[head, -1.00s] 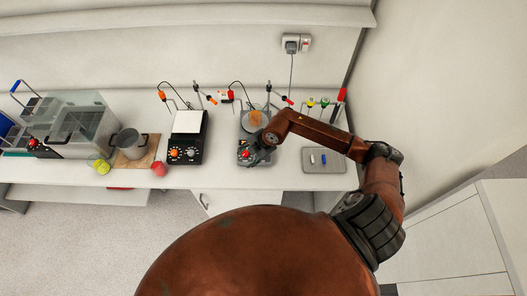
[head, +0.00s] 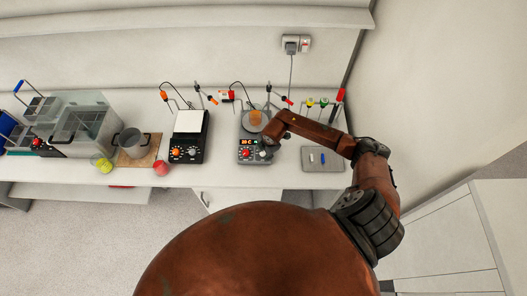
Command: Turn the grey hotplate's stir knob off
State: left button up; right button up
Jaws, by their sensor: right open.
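The grey hotplate (head: 252,160) stands on the bench with a lit orange display (head: 246,142) and a red knob (head: 246,154) on its front panel. A beaker with orange liquid (head: 255,117) sits on its plate. My right gripper (head: 265,152) is at the right side of the panel, over or beside the right-hand knob area. It is open, and it partly hides that part of the panel. I cannot tell whether it touches a knob. My left gripper is not in view.
A black hotplate (head: 181,154) with an orange knob and a white top stands to the left. A grey tray (head: 312,167) with small vials lies to the right. Further left are a metal pot (head: 131,145) and a clear water bath (head: 85,122).

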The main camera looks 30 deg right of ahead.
grip_shut()
dwell(0.5)
